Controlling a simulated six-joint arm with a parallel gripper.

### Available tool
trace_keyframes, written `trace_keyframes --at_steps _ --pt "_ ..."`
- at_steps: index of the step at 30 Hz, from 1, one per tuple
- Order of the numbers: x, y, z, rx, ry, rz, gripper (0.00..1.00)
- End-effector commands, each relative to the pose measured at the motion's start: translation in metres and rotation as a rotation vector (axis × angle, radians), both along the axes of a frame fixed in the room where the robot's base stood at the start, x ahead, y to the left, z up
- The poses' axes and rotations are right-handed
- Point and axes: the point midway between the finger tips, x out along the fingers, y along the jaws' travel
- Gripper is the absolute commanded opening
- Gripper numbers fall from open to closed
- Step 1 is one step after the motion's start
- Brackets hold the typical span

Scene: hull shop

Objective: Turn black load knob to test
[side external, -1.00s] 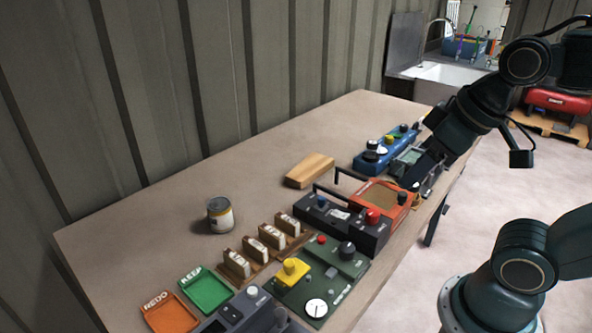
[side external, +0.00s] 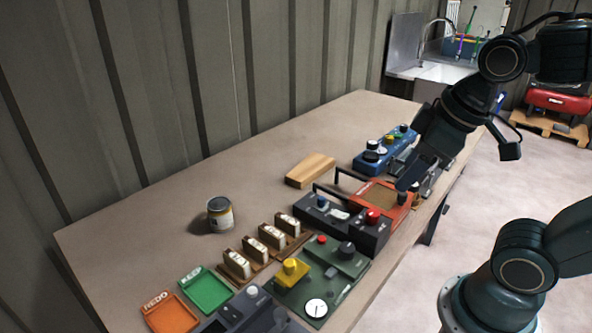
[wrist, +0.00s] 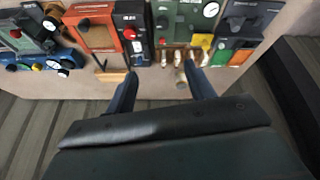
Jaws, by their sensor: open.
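Another black knob (side external: 371,147) is on the blue device (side external: 368,167) farther back. The labels are too small to show which knob is the load knob or where test is marked. My gripper (side external: 405,184) is above the orange device, behind the green panel and apart from its knob. In the wrist view my gripper (wrist: 162,90) is open and empty, with the green panel (wrist: 185,8) beyond the fingers.
A black box (side external: 335,222) with a handle and red knob stands between the green panel and the orange device (side external: 378,195). The bench behind is clear.

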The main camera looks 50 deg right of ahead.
Motion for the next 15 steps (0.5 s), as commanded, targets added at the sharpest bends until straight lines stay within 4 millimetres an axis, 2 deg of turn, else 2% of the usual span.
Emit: trace_keyframes --at_steps 8,15 --pt "0.034 0.002 -0.019 -0.126 0.138 0.358 0.54" --pt "0.062 0.004 -0.044 -0.201 0.247 0.698 0.54"
